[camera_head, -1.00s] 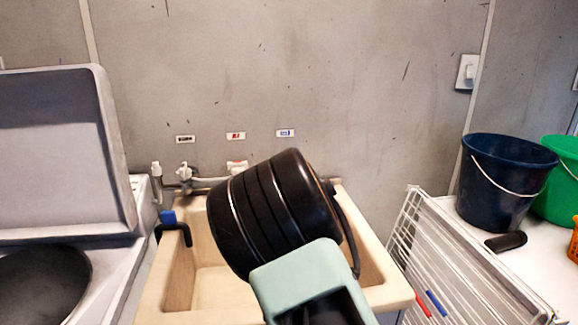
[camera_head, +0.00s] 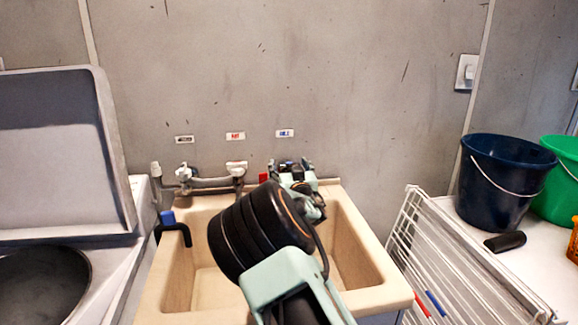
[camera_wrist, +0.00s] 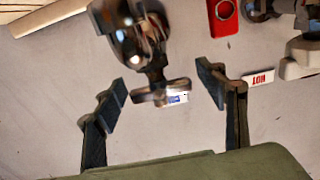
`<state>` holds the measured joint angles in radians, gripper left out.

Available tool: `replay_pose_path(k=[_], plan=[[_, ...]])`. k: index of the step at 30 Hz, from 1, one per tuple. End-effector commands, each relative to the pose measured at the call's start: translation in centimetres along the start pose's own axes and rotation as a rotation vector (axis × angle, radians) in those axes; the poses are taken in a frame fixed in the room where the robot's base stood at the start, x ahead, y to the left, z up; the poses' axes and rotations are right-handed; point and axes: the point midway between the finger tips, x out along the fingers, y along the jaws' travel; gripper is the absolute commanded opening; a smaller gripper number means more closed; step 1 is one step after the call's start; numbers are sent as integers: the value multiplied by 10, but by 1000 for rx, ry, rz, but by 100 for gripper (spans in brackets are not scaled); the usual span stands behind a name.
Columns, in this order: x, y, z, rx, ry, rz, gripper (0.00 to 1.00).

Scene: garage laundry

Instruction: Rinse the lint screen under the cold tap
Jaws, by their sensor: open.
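The cold tap (camera_wrist: 160,92), a metal tap with a cross handle, shows in the wrist view in front of a blue-lettered label (camera_wrist: 177,99). My gripper (camera_wrist: 163,85) is open, with one finger on each side of the tap's handle. I cannot tell whether either finger touches it. In the head view my gripper (camera_head: 291,166) is at the back right of the beige sink (camera_head: 174,270), below the blue label (camera_head: 285,133), and hides the cold tap. I cannot make out a lint screen in either view.
A hot tap (camera_head: 237,168) and another tap (camera_head: 184,172) stand to the left along the wall pipe. A red piece (camera_wrist: 225,14) is close beside the cold tap. A drying rack (camera_head: 440,260) and a dark blue bucket (camera_head: 505,185) are at the right.

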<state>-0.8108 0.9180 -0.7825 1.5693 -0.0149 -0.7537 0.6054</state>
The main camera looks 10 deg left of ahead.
Motion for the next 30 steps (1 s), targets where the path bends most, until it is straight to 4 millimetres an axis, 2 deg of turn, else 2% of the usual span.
replay_pose_path(k=[1,13,24,30], plan=[[0,0,0,0,0,0,65],[0,0,0,0,0,0,22],[0,6,12,9,-17,-52,22],[0,4,9,4,-13,-118,22]])
